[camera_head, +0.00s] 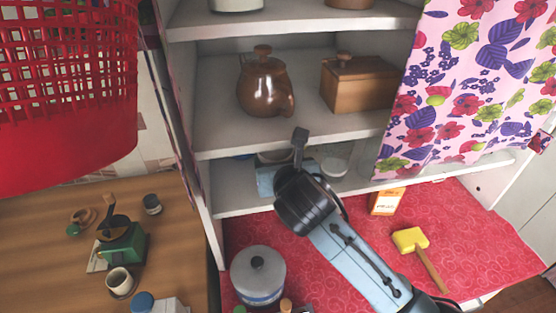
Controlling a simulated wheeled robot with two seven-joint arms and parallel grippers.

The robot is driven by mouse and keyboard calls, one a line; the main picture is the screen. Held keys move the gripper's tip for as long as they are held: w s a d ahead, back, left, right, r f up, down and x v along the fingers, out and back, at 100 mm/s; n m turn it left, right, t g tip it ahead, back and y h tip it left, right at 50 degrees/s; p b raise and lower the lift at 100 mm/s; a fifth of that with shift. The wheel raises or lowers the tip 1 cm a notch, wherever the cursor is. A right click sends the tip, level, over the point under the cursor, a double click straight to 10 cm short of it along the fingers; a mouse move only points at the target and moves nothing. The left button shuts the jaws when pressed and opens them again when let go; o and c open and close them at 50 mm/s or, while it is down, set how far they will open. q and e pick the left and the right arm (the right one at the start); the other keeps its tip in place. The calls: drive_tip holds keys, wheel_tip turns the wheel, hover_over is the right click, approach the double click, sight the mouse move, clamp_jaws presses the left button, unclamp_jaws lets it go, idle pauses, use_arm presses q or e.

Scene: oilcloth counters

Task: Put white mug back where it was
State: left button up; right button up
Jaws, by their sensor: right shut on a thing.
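My right arm reaches in from the lower right to the lower shelf of the white cabinet. My right gripper (289,150) is at the opening of that shelf, shut on a pale thing that looks like the white mug (274,157). The mug is mostly hidden behind the gripper and shelf edge, so I cannot tell whether it touches the shelf. A pale round dish or cup (335,166) stands just right of the gripper on the same shelf. My left gripper is not in view.
Above are a brown teapot (264,88) and a wooden box (357,84). A floral curtain (470,75) covers the right side. A lidded pot (258,276), a carton (386,200) and a yellow mallet (411,240) sit on the red counter. A red basket (65,150) fills the upper left.

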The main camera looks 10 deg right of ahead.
drive_tip(key=shift+w+f, duration=0.25)
drive_tip(key=shift+f, duration=0.05)
drive_tip(key=shift+s+f, duration=0.25)
drive_tip(key=o, duration=1.2)
drive_tip(key=shift+f, duration=0.15)
drive_tip(key=shift+c, duration=0.2)
drive_tip(key=shift+r, duration=0.5)
drive_tip(key=shift+s+r, duration=0.25)
drive_tip(key=v, duration=1.1)
drive_tip(key=shift+r, duration=0.25)
